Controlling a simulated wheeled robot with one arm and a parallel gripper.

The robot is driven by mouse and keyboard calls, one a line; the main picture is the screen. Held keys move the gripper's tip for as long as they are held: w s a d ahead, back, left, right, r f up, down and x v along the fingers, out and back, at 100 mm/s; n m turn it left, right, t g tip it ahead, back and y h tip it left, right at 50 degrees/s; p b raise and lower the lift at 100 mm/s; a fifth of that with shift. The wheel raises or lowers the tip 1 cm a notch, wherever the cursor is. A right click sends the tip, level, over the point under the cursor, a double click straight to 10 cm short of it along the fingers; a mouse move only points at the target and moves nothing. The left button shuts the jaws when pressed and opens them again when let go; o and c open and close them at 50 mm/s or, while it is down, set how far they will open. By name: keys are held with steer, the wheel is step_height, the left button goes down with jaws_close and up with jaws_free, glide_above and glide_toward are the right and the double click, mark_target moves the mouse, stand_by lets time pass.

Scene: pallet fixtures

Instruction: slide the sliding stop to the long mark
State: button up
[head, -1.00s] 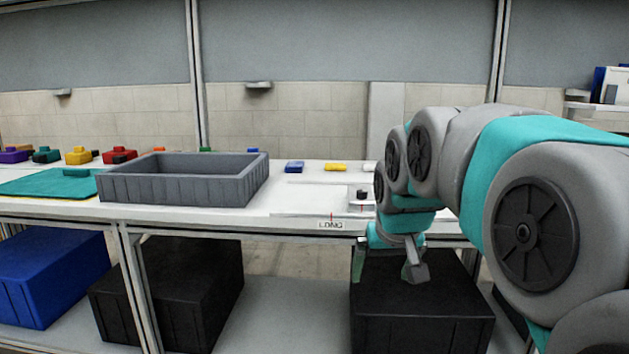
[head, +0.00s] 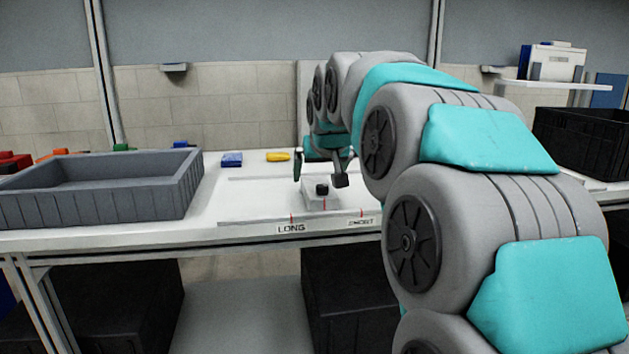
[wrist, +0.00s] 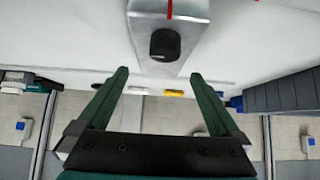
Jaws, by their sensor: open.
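The sliding stop (head: 319,193) is a pale block with a black knob and a red line on its front. It sits on a white plate (head: 250,210) at the table's front, between the LONG mark (head: 291,228) on its left and the SHORT mark (head: 361,222) on its right. My gripper (head: 320,181) is open and empty, above and just behind the stop. In the wrist view the stop's black knob (wrist: 165,44) lies beyond my open fingertips (wrist: 158,74), apart from them. The SHORT label is partly hard to read.
A grey bin (head: 100,188) stands left of the plate. A blue block (head: 232,159) and a yellow block (head: 278,156) lie behind the plate. A black crate (head: 583,140) stands at the far right. Black bins sit on the shelf below the table.

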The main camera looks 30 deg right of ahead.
mark_target(316, 181)
steer(key=x, duration=0.4)
steer(key=shift+w+f, duration=0.2)
steer(key=shift+f, duration=0.1)
jaws_close()
stand_by(0.6)
